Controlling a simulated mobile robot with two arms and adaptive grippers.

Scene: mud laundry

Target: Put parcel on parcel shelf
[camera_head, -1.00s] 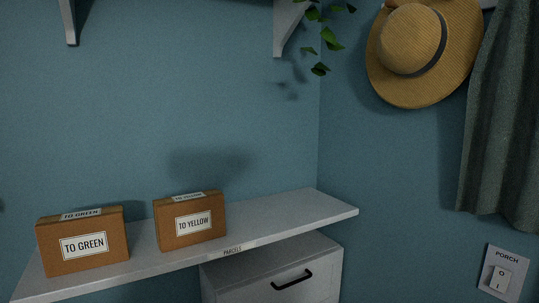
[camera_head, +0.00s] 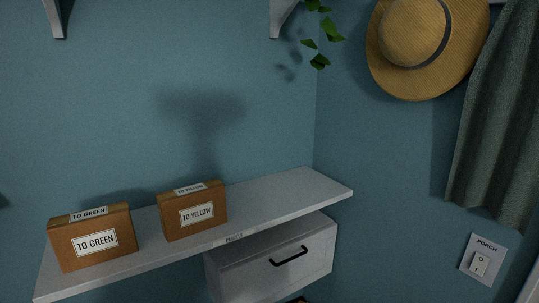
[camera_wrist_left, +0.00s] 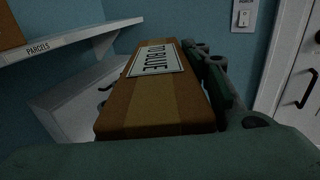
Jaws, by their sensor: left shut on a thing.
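My left gripper (camera_wrist_left: 215,90) is shut on a brown parcel (camera_wrist_left: 155,110) with a white label reading "TO BLUE", seen in the left wrist view. The gripper and this parcel are out of the head view. The white parcel shelf (camera_head: 285,198), marked "PARCELS", runs along the blue wall in the head view; its edge also shows at upper left in the left wrist view (camera_wrist_left: 75,38). A "TO GREEN" parcel (camera_head: 75,255) and a "TO YELLOW" parcel (camera_head: 180,221) stand on it. My right gripper is in neither view.
The shelf's right part is bare. A white drawer unit (camera_head: 235,267) with a black handle sits below it. A straw hat (camera_head: 412,32), a dark curtain-like cloth (camera_head: 500,130) and a "PORCH" switch (camera_head: 482,260) are on the right wall. Leaves (camera_head: 325,30) hang above.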

